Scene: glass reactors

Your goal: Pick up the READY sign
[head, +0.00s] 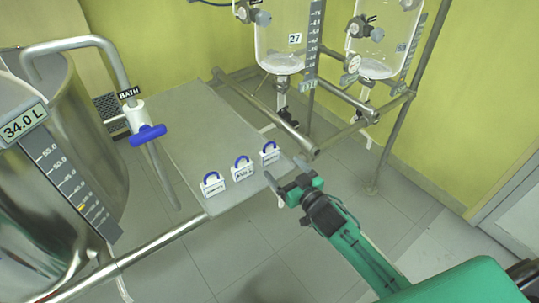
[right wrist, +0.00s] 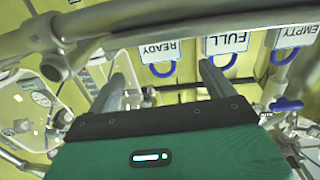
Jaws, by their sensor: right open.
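Three small white signs with blue loop handles stand in a row on a grey tabletop (head: 190,130). In the right wrist view they look upside down and their words can be read. The READY sign (right wrist: 158,52) is the left one there, beside the FULL sign (right wrist: 228,44) and the EMPTY sign (right wrist: 297,35). In the head view the READY sign (head: 269,156) is the rightmost, though its print is too small to read. My right gripper (head: 284,172) is open and empty, just right of the READY sign and apart from it. My left gripper is not in view.
A steel tank (head: 95,130) and a BATH valve with a blue handle (head: 148,134) stand at the left. Glass reactors (head: 290,45) on a pipe frame (head: 300,140) rise behind the table on the right. The floor at the front is clear.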

